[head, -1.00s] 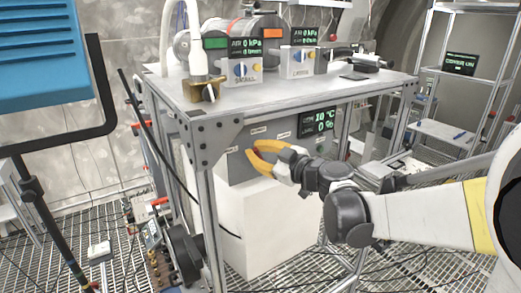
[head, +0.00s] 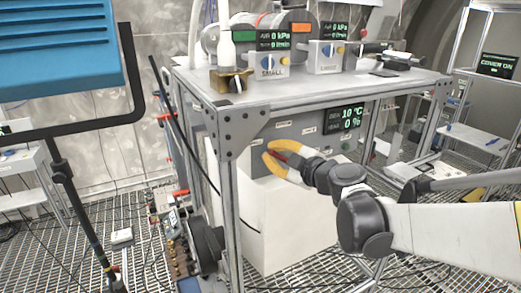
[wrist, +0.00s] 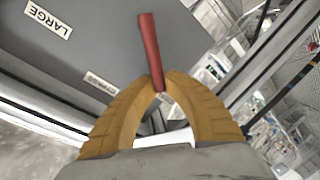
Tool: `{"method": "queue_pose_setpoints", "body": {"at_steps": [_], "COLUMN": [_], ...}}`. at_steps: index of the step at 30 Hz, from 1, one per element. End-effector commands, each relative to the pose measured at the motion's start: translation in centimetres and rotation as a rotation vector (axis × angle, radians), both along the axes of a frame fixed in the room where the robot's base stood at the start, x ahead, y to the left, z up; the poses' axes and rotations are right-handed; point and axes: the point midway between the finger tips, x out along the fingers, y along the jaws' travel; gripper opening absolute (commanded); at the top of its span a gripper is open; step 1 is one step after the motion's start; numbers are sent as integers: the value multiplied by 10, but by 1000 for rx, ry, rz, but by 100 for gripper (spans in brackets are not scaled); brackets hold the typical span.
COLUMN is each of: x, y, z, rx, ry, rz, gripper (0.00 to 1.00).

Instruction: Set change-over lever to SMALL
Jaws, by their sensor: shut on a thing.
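The change-over lever (wrist: 151,50) is a red rod on a grey panel (wrist: 130,25). In the wrist view it stands between my gripper's yellow fingertips (wrist: 157,88), which close around its lower part. A white LARGE label (wrist: 48,20) is at the upper left of the panel, and a second label (wrist: 101,82), hard to read, is nearer the fingers. In the head view my gripper (head: 268,154) is at the panel (head: 285,138) under the table, and its fingers mostly hide the lever. No SMALL label is readable on this panel.
A steel-framed table (head: 330,92) stands above the panel, its left leg (head: 230,215) close to my gripper. A white box (head: 290,230) is below. A blue box (head: 60,45) hangs at the upper left.

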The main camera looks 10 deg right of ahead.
Motion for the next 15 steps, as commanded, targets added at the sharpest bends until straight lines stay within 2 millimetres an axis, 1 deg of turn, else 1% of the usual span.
{"method": "queue_pose_setpoints", "body": {"at_steps": [6, 7, 9, 15], "x": [-1, -1, -1, 0], "y": [0, 0, 0, 0], "z": [-1, -1, -1, -1], "rx": [-2, -2, -1, 0], "ry": [1, 1, 0, 1], "rz": [2, 2, 1, 1], "gripper": [0, 16, 36, 36]}}
